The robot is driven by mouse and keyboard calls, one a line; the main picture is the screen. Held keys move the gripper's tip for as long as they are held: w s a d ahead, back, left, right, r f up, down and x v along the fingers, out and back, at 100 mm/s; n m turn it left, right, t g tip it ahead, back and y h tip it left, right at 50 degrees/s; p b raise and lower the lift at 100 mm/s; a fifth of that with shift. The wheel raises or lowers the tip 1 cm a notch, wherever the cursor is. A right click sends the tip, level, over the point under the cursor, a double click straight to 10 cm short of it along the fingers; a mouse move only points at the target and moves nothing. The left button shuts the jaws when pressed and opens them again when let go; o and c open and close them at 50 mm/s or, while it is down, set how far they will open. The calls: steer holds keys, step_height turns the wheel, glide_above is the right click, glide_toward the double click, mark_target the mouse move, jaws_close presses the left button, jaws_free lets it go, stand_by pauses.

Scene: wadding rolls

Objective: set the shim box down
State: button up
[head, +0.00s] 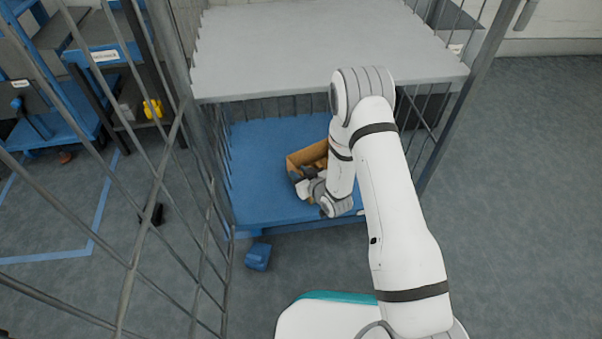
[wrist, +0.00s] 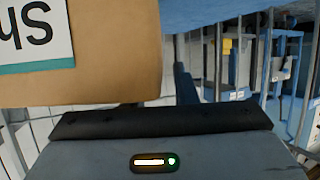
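The shim box (head: 305,156) is an open brown cardboard box with small dark and pale pieces in it. It is on or just over the blue lower deck (head: 270,140) of a cage trolley; I cannot tell if it rests there. My gripper (head: 312,184) is at the box's near side, partly hidden by my arm. In the wrist view the box wall (wrist: 110,70) fills the upper left, with a partly cut-off, upside-down white and teal label. A dark finger (wrist: 186,85) shows right of the wall; the other finger's position is unclear, and so is the grip.
A grey upper shelf (head: 320,50) hangs over the deck. Wire mesh sides (head: 205,160) enclose it at left and right. A blue caster (head: 258,257) is below the front edge. The blue deck is bare to the left of the box. Blue workstations (head: 75,90) stand at far left.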

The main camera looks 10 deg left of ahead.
steer(key=shift+s+d+r, duration=0.2)
steer(key=shift+r, duration=0.1)
steer(key=p+v, duration=0.5)
steer(key=v, duration=0.6)
steer(key=d+r+m+g+h, duration=0.2)
steer(key=d+r+h, duration=0.3)
steer(key=r, duration=0.4)
steer(key=d+r+m+g+h, duration=0.1)
steer(key=d+r+g+h, duration=0.1)
steer(key=d+r, duration=0.55)
steer(key=s+d+r+m+g, duration=0.2)
steer(key=s+r, duration=0.5)
steer(key=s, duration=0.3)
steer(key=s+d+r+m+g+h, duration=0.1)
steer(key=s+d+r+m+g, duration=0.1)
steer(key=s+r, duration=0.6)
steer(key=shift+s+d+m+g, duration=0.15)
steer(key=shift+s+m+g, duration=0.25)
steer(key=shift+s+g, duration=0.65)
steer(key=shift+s+t, duration=0.2)
steer(key=shift+t, duration=0.05)
